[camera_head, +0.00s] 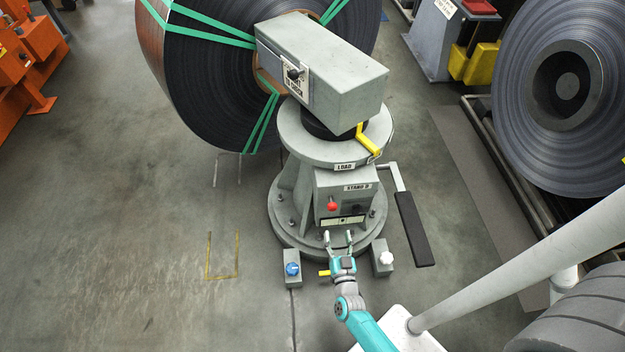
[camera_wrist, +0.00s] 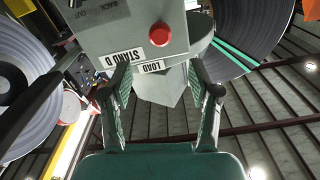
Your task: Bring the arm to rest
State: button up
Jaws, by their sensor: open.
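My gripper (camera_head: 338,238) is open and empty in front of the grey stand marked STAND D. In the wrist view my gripper (camera_wrist: 165,85) shows two spread fingers with nothing between them. The stand's control box (camera_head: 345,195) has a red button (camera_head: 332,206), which also shows in the wrist view (camera_wrist: 160,34). The fingertips are close to the lower front of the box; I cannot tell whether they touch it. My teal arm reaches up from the bottom of the head view.
Small pedestals with a blue knob (camera_head: 292,269) and a white knob (camera_head: 386,258) flank my gripper. A black-handled lever (camera_head: 410,225) sticks out right of the stand. Steel coils stand behind (camera_head: 215,85) and at right (camera_head: 540,90). The floor (camera_head: 130,230) at left is clear.

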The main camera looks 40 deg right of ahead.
jog(key=s+a+r+n+t+y, duration=0.1)
jog(key=s+a+r+n+y, duration=0.15)
jog(key=s+a+r, duration=0.35)
jog(key=s+a+r+n+y, duration=0.25)
jog(key=s+a+r, duration=0.25)
jog(key=s, duration=0.4)
jog(key=s+a+r+n+y, duration=0.1)
jog(key=s+a+r, duration=0.1)
jog(key=r, duration=0.4)
jog(key=s+a+r+n+y, duration=0.1)
jog(key=s+a+r+y, duration=0.1)
jog(key=s+r, duration=0.3)
jog(key=s+a+r+n+g+y, duration=0.1)
jog(key=s+a+r+n+y, duration=0.1)
jog(key=r, duration=0.7)
jog(key=shift+v, duration=0.9)
jog(key=shift+a, duration=0.1)
dwell(0.4)
